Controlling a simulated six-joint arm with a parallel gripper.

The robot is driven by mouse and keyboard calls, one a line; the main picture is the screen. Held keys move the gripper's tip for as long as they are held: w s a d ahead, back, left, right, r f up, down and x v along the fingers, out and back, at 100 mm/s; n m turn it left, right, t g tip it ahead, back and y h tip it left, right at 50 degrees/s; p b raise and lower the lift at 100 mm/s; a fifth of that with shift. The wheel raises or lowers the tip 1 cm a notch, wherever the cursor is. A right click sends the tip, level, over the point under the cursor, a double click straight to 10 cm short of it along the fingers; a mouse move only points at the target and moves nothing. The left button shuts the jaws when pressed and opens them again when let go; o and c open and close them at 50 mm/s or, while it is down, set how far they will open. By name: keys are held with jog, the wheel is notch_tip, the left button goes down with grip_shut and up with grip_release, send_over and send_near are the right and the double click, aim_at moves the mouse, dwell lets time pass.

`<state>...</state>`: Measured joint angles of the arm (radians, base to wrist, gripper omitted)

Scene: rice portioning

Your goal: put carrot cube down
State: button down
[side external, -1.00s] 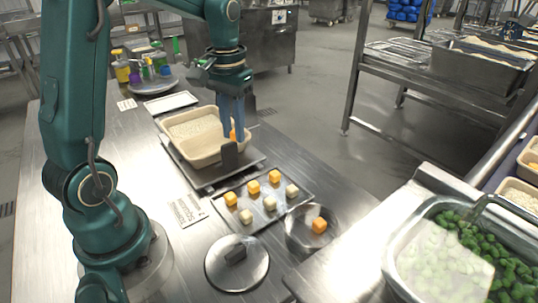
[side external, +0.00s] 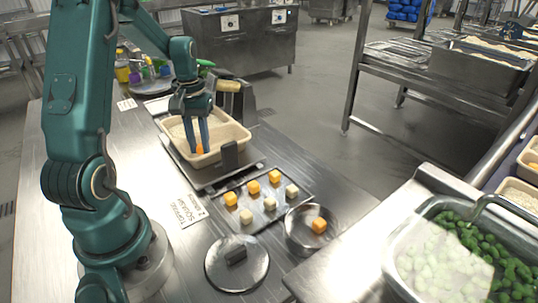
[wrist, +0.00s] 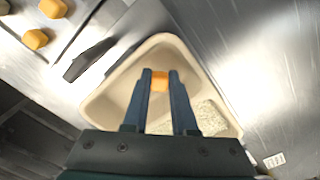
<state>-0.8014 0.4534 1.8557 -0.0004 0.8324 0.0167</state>
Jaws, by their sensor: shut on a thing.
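My gripper (side external: 200,147) is shut on an orange carrot cube (side external: 199,149). It holds the cube inside the beige tray (side external: 243,138), over the bare near part. In the wrist view the carrot cube (wrist: 159,82) sits between the two fingertips (wrist: 160,78), with the tray's walls (wrist: 95,103) around it. White rice (wrist: 210,118) fills the other part of the tray. I cannot tell whether the cube touches the tray's floor.
The beige tray stands on a dark scale or plate (side external: 238,168). A metal tray (side external: 297,205) with several orange and pale cubes is nearer. A metal bowl (side external: 291,237) holds an orange cube. A round lid (side external: 222,272) lies beside it.

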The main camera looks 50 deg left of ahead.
jog(key=shift+f, duration=0.6)
jog(key=shift+f, duration=0.2)
jog(key=c, duration=1)
grip_release()
